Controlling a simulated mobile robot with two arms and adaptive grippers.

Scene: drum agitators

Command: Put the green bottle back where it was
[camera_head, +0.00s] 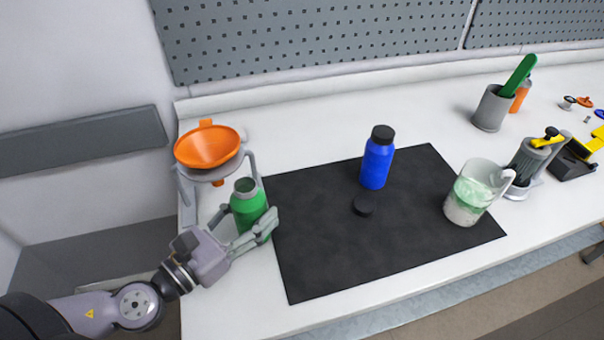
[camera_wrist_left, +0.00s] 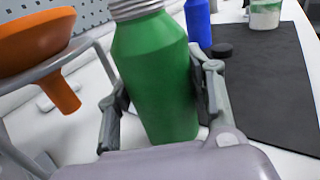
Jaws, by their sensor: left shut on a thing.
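The green bottle (camera_head: 248,207) is uncapped, with a bare grey neck, and looks roughly upright at the left edge of the black mat. My left gripper (camera_head: 250,226) is shut on the bottle's body; in the left wrist view the bottle (camera_wrist_left: 157,80) stands between both fingers. I cannot tell whether its base touches the table. A loose black cap (camera_head: 362,205) lies on the mat. My right gripper is not in view.
An orange funnel (camera_head: 208,146) sits in a grey stand (camera_head: 214,172) close behind the green bottle. A capped blue bottle (camera_head: 377,160) and a beaker with greenish contents (camera_head: 472,195) stand on the black mat (camera_head: 330,258). A grey cup (camera_head: 491,108) stands at the back right.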

